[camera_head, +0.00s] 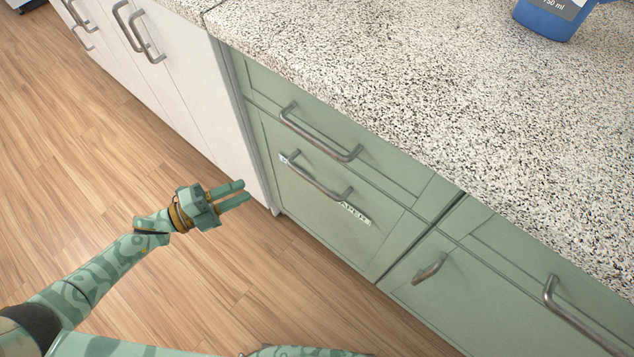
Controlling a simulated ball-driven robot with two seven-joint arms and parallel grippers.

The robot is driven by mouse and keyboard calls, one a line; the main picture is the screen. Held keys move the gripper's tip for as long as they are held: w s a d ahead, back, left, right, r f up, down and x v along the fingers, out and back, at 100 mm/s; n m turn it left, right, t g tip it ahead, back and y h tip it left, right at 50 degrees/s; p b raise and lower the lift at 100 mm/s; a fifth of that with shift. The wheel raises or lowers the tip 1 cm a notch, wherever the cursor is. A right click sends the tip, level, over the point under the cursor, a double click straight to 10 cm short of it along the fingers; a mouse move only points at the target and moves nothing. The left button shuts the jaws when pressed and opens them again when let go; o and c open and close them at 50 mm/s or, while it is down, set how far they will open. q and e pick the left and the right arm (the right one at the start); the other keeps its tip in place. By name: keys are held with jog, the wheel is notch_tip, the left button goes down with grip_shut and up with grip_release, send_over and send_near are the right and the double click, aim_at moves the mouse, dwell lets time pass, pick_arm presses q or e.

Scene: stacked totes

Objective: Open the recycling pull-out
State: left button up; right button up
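A green pull-out front (300,205) with a label reading something like "PAPER" (355,214) sits under a narrow green top drawer. Its metal bar handle (318,178) runs slantwise near its upper edge. The front is shut, flush with the cabinet. My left gripper (247,189) is left of the pull-out, over the floor, with its fingers pointing right toward the cabinet. The fingers are apart with nothing between them. The gripper is clear of the handle. My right gripper is not in view.
The top drawer handle (318,134) is just above the pull-out handle. White cabinets (180,95) stand at left and more green fronts (470,300) at right. A speckled countertop (430,90) overhangs them, with a blue bottle (550,18). The wooden floor (90,150) is clear.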

aim_at(314, 181)
pick_arm(q)
jog(key=shift+w+d+r+m+g+h+b, duration=0.5)
jog(key=shift+d+r+m+g, duration=0.6)
jog(key=shift+d, duration=1.75)
jog(key=shift+w+d+r+m+g+h+b, duration=0.25)
jog(key=shift+d+r+m+g+h, duration=0.9)
jog(key=shift+d, duration=1.75)
jog(key=shift+w+d+r+m+g+h+b, duration=0.2)
jog(key=shift+d+m+g+b, duration=0.45)
jog(key=shift+d+m, duration=1.55)
jog(key=shift+d+n, duration=0.6)
jog(key=shift+n, duration=0.05)
grip_shut()
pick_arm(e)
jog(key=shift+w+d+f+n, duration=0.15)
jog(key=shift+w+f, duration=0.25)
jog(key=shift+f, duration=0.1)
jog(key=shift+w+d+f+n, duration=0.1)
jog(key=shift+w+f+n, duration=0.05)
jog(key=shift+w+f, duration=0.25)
